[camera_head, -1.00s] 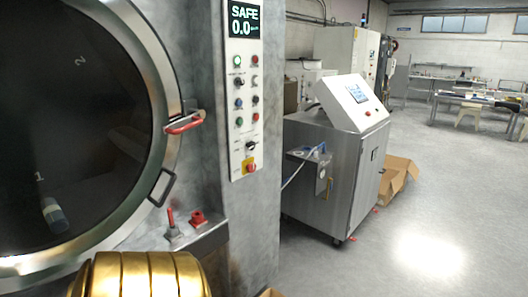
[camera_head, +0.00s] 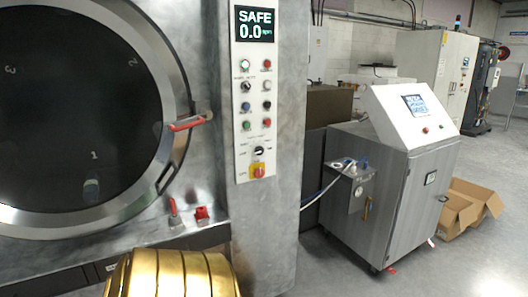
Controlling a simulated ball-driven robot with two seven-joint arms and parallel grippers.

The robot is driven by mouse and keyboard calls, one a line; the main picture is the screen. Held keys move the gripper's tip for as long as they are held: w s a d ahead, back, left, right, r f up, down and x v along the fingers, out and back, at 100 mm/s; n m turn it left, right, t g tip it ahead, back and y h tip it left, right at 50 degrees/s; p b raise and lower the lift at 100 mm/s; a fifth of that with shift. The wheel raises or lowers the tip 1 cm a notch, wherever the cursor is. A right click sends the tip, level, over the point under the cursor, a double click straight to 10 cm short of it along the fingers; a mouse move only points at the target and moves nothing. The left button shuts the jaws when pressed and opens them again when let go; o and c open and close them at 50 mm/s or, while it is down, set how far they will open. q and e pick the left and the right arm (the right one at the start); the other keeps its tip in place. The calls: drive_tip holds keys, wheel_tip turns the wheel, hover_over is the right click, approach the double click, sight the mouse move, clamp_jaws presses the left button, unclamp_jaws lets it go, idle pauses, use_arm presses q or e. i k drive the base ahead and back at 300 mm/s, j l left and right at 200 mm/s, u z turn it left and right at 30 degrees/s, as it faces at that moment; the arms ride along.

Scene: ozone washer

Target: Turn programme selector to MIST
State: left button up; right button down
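The white control panel (camera_head: 255,110) stands upright on the grey machine front, right of the round door. It carries a black rotary knob (camera_head: 245,87) at upper left and another black rotary knob (camera_head: 259,151) lower down, above a red and yellow switch (camera_head: 257,171). The printed labels are too small to read, so I cannot tell which knob is the programme selector or where it points. The display (camera_head: 255,24) above reads SAFE 0.0. Neither gripper is in view.
The large round door (camera_head: 85,110) has a red handle (camera_head: 190,122) sticking out near the panel. A red lever (camera_head: 173,208) and a red fitting (camera_head: 202,214) sit below. A steel cabinet (camera_head: 390,190) and an open cardboard box (camera_head: 465,208) stand at right.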

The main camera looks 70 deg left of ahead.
sight(259, 151)
drive_tip(key=i+u, duration=0.3)
drive_tip(key=i, duration=0.45)
drive_tip(key=i+l+u, duration=0.1)
drive_tip(key=i+u, duration=0.2)
drive_tip(key=i, duration=0.45)
drive_tip(key=i+j+u, duration=0.1)
drive_tip(key=i+u, duration=0.5)
drive_tip(key=u, duration=0.2)
drive_tip(key=i+u, duration=0.4)
drive_tip(key=i+l+u, duration=0.15)
drive_tip(key=u, duration=0.25)
